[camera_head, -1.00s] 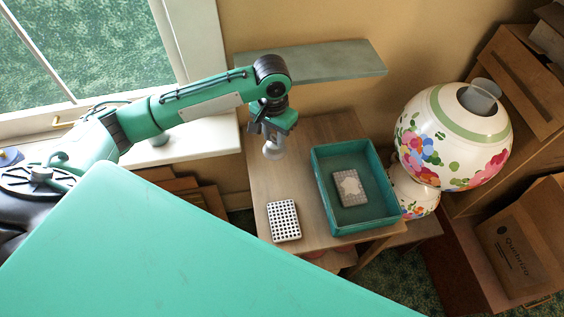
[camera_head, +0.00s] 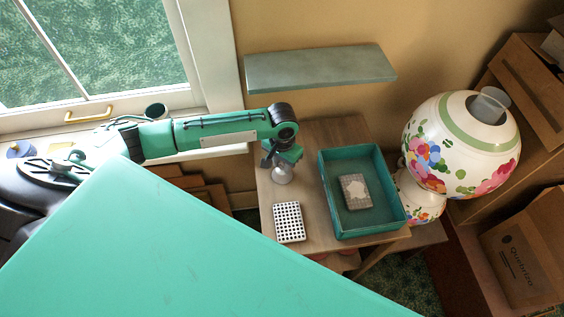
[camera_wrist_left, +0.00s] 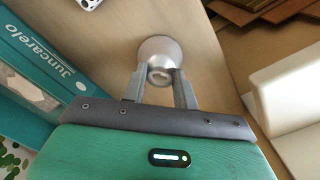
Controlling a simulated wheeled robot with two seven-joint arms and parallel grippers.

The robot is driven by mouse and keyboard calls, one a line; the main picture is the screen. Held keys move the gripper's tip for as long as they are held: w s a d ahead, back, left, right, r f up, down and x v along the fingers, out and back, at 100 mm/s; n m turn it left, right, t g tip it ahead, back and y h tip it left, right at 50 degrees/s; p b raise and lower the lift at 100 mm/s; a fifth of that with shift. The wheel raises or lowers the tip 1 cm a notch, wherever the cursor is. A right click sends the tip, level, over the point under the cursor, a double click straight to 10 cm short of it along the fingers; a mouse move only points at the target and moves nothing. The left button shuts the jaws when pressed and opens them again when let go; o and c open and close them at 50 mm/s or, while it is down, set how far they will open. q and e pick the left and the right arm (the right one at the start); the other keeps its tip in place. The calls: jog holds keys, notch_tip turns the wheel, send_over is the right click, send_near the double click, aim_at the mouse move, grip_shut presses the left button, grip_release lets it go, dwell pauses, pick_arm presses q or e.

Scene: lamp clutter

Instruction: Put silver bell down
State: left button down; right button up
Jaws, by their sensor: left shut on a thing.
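The silver bell (camera_head: 282,174) is at the tip of my left gripper (camera_head: 277,160) in the head view, over the left part of the wooden table (camera_head: 310,150). In the left wrist view the bell (camera_wrist_left: 160,50) sits between the two grey fingers of my left gripper (camera_wrist_left: 160,86), which are shut on it. The wooden table top lies behind the bell there. I cannot tell whether the bell touches the table. My right gripper is not in view.
A teal tray (camera_head: 326,190) holding a patterned card deck (camera_head: 355,191) stands to the right of the bell. A white perforated block (camera_head: 289,222) lies in front. A flowered lamp (camera_head: 462,145) stands further right. A grey-green shelf (camera_head: 320,69) hangs behind.

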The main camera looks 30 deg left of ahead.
aim_at(282, 163)
pick_arm(q)
jog(key=c, duration=1.1)
grip_release()
jog(key=shift+f, duration=0.1)
jog(key=shift+r, duration=0.4)
notch_tip(282, 163, up, 12)
jog(key=shift+f+b, duration=0.25)
jog(key=shift+b, duration=0.4)
